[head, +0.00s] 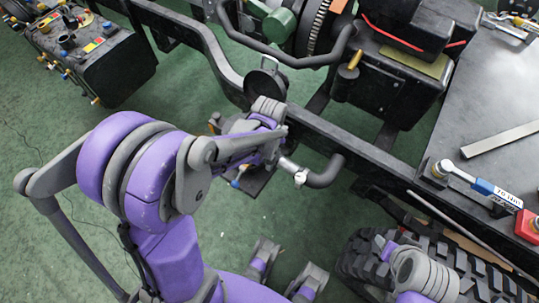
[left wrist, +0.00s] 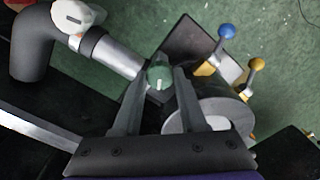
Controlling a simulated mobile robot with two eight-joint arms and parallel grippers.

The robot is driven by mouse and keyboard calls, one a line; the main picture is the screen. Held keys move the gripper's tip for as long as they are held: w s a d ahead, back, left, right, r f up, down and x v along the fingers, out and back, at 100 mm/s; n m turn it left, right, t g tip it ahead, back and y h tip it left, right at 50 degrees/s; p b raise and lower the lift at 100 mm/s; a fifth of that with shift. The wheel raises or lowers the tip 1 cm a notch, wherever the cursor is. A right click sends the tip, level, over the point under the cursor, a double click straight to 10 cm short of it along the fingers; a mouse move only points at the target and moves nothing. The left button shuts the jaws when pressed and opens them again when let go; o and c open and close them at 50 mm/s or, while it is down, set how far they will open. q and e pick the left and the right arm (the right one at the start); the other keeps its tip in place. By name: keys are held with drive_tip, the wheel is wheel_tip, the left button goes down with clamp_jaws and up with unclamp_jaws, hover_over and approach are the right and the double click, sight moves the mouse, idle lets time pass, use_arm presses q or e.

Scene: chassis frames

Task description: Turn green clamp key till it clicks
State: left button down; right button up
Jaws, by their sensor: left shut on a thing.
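The green clamp key (left wrist: 158,76) shows in the left wrist view as a small rounded green top with a pale line across it. My left gripper (left wrist: 160,86) is shut on it, with one grey finger on each side. In the head view my left arm reaches from the left to the chassis frame. Its wrist covers the key there, and the fingertips are hidden. A metal pipe (left wrist: 120,60) runs beside the key to a bent black hose (left wrist: 35,60). I do not see my right gripper; only purple and grey parts of mine show at the lower right.
A blue-knobbed lever (left wrist: 227,31) and a yellow-knobbed lever (left wrist: 257,63) stand right of the key. The black chassis rail (head: 345,140) crosses behind my wrist. A tyre (head: 460,265) and a grey bench (head: 490,100) with a torque wrench (head: 485,187) are at the right.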

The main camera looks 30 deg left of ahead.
use_arm(q)
drive_tip(key=m, duration=0.3)
drive_tip(key=shift+m, duration=0.3)
drive_tip(key=shift+m+b, duration=0.45)
drive_tip(key=shift+m, duration=1.35)
drive_tip(key=shift+c, duration=2.3)
unclamp_jaws()
wheel_tip(320, 180, up, 11)
drive_tip(key=p, duration=0.2)
